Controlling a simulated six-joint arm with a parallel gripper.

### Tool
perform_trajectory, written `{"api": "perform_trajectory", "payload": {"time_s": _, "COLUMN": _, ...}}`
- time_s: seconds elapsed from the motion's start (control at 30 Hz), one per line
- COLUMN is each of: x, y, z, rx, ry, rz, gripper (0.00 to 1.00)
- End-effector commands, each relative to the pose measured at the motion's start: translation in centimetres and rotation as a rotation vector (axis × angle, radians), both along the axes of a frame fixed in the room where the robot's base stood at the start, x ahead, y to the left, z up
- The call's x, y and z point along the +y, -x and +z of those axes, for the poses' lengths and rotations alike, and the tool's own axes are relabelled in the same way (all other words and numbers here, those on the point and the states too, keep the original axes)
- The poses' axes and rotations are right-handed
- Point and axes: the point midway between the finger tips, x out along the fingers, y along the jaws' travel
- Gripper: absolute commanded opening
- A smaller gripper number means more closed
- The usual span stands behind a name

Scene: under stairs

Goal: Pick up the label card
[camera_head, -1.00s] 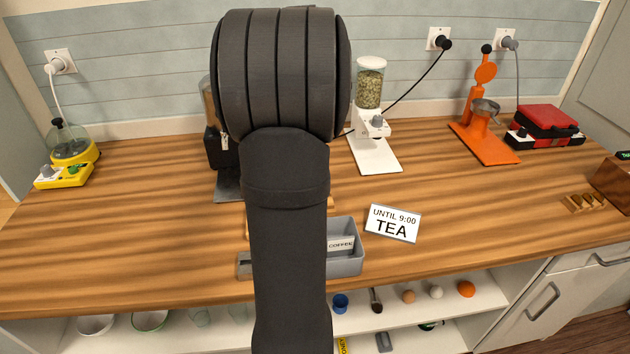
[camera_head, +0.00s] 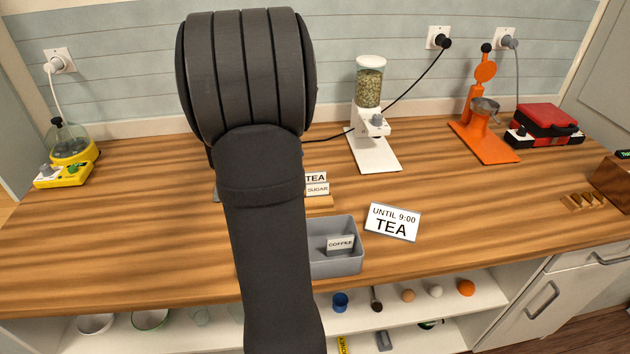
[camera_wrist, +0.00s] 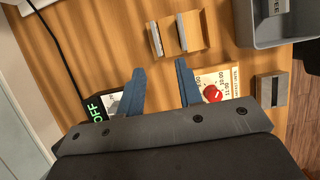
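Small white label cards show in the head view: a TEA card (camera_head: 316,177) and a SUGAR card (camera_head: 317,189), close together beside my arm, and a COFFEE card (camera_head: 340,243) in the grey bin (camera_head: 351,264). My gripper (camera_wrist: 160,76) is open and empty in the wrist view; my arm hides it in the head view. Two upright pale pieces on wooden bases, one left (camera_wrist: 155,40) and one right (camera_wrist: 183,32), stand beyond the fingertips; their lettering cannot be read. The COFFEE card also shows in the wrist view (camera_wrist: 272,8).
A larger "UNTIL 9:00 TEA" sign (camera_head: 392,222) stands right of the bin. A white dispenser (camera_head: 376,152) stands behind. The counter's left side is largely clear.

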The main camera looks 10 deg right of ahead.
Motion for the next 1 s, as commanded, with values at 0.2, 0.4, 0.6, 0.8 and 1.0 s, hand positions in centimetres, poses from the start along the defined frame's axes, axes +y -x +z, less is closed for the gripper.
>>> {"api": "perform_trajectory", "payload": {"time_s": 0.2, "x": -1.8, "y": 0.0, "z": -4.3, "rx": 0.003, "ry": 0.000, "rz": -0.003, "gripper": 0.33}}
{"api": "perform_trajectory", "payload": {"time_s": 0.4, "x": -2.6, "y": 0.0, "z": -6.2, "rx": 0.000, "ry": -0.001, "rz": -0.003, "gripper": 0.33}}
{"api": "perform_trajectory", "payload": {"time_s": 0.6, "x": -3.5, "y": -0.3, "z": -7.8, "rx": 0.002, "ry": -0.001, "rz": -0.004, "gripper": 0.33}}
{"api": "perform_trajectory", "payload": {"time_s": 0.8, "x": -4.7, "y": -0.5, "z": -10.4, "rx": 0.001, "ry": -0.001, "rz": -0.004, "gripper": 0.33}}
{"api": "perform_trajectory", "payload": {"time_s": 1.0, "x": -5.0, "y": -0.6, "z": -11.0, "rx": -0.001, "ry": -0.001, "rz": -0.003, "gripper": 0.33}}
